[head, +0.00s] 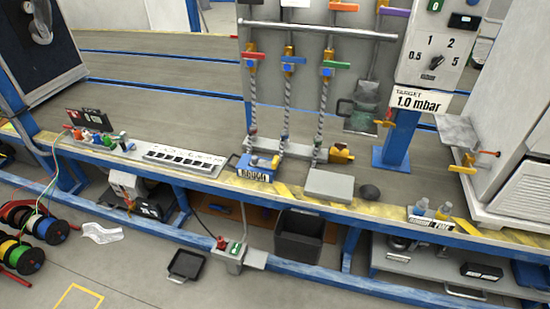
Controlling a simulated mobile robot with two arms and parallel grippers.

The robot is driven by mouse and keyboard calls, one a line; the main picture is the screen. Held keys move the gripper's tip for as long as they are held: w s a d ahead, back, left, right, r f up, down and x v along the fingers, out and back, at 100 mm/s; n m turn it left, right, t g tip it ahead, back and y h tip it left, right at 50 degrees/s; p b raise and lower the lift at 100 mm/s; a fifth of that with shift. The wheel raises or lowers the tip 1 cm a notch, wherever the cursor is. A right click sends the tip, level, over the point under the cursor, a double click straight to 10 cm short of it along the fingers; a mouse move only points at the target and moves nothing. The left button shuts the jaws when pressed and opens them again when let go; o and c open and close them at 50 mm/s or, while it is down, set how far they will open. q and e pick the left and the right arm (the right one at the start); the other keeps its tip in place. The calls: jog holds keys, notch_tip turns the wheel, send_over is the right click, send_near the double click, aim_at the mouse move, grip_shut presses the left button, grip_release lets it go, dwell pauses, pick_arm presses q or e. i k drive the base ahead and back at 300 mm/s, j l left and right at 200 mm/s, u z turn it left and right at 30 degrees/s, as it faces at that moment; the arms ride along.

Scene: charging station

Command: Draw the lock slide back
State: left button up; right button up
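I cannot tell for sure which part is the lock slide. A long light-grey horizontal bar (318,29) crosses the upright panel in front of several valve stems. Below it hang three hoses with red, blue and green valve levers (290,60). On the bench, a blue block with a numbered face (255,172) sits at the left hose's foot. A yellow fitting (341,154) sits at the right end of the grey base rail. Another yellow fitting with an orange handle (468,160) is at the cabinet on the right. Neither of my grippers is in view.
The long bench (130,75) has free surface on its left. A black bin (298,237) stands below.

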aim_at(273, 165)
jog(key=i+z, duration=0.2)
jog(key=z, duration=0.3)
jog(key=i+j+z, duration=0.2)
jog(key=z, duration=0.25)
